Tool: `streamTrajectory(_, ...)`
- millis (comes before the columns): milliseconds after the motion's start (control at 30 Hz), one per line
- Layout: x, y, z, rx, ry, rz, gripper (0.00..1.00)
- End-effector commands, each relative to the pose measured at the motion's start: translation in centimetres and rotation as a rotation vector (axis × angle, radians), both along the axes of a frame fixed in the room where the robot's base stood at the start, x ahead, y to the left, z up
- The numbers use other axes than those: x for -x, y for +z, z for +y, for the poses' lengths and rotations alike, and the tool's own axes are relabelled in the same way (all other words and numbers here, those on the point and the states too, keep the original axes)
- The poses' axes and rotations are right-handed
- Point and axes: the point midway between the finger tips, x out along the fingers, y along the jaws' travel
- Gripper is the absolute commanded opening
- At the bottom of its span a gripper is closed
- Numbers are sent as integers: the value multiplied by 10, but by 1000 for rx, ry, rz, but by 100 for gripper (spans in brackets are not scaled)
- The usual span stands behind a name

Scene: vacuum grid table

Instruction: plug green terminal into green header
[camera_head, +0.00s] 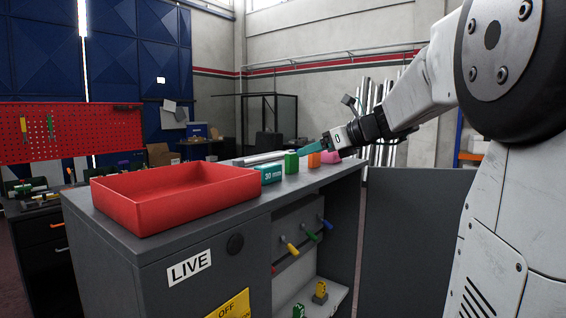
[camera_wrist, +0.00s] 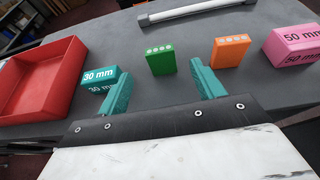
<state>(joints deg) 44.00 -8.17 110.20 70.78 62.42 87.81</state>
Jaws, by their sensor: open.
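The green terminal (camera_head: 291,162) is a small upright block on top of the grey cabinet. In the wrist view the green terminal (camera_wrist: 160,60) shows light round spots along its top face. My gripper (camera_head: 313,147) is above the cabinet top, over the row of blocks. In the wrist view my gripper (camera_wrist: 158,82) has its two teal fingers spread wide and empty. The green terminal appears beyond the fingertips, between them and apart from both. A green part (camera_head: 299,311) low inside the open cabinet may be the green header; it is cut off by the frame edge.
A teal 30 mm block (camera_wrist: 99,77), an orange terminal (camera_wrist: 230,52) and a pink 50 mm block (camera_wrist: 293,44) flank the green terminal. A grey bar (camera_wrist: 195,10) lies behind. A red tray (camera_head: 180,195) sits left. Coloured-ended pegs (camera_head: 310,236) project inside the cabinet.

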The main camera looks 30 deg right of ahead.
Motion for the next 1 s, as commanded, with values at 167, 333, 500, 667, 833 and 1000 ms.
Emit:
streamTrajectory(167,-15,-7,5,-1,1,2,67)
streamTrajectory(333,-32,-13,12,0,2,2,67)
streamTrajectory(500,-56,-21,22,-1,2,3,67)
streamTrajectory(667,-67,-25,27,0,2,1,67)
streamTrajectory(833,-68,-26,27,1,1,1,67)
streamTrajectory(1000,-68,-26,27,1,1,1,37)
